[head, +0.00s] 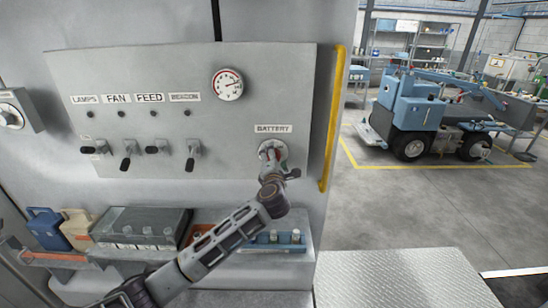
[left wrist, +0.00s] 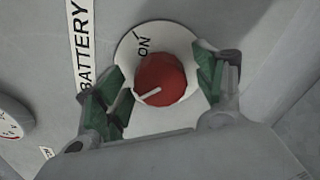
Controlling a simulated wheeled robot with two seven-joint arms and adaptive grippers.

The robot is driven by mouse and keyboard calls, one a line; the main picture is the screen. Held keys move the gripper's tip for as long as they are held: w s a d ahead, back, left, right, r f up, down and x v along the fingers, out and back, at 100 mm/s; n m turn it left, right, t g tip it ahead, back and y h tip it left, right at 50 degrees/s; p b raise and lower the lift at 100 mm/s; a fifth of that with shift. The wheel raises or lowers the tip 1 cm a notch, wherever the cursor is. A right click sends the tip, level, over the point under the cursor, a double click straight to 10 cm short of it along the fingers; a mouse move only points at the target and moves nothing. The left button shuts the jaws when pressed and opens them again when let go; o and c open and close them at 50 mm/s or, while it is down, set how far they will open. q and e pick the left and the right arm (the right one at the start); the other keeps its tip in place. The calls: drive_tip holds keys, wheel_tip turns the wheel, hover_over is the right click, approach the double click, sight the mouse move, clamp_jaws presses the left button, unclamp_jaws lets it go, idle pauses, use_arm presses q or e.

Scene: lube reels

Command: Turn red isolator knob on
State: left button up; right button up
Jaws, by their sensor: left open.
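The red isolator knob (left wrist: 162,80) sits on a round pale plate (left wrist: 143,119) under the BATTERY label (head: 273,128). In the left wrist view its white pointer line aims to the lower left, while the ON mark (left wrist: 143,46) is above and left of the knob, off that line. My left gripper (head: 272,158) is at the knob, its green-padded fingers (left wrist: 159,88) open on either side of it. The right finger is close to the knob; I cannot tell if it touches. In the head view the gripper mostly hides the knob. My right gripper is not in view.
Left on the panel are several black-handled switches (head: 128,155) and a gauge (head: 228,84). A yellow rail (head: 333,120) runs down the panel's right edge. A shelf below holds a grey case (head: 140,229) and a blue tray (head: 262,246). A blue vehicle (head: 416,108) stands far right.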

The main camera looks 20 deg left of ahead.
use_arm(q)
drive_tip(key=shift+w+a, duration=0.1)
drive_tip(key=shift+w, duration=0.15)
drive_tip(key=c, duration=1)
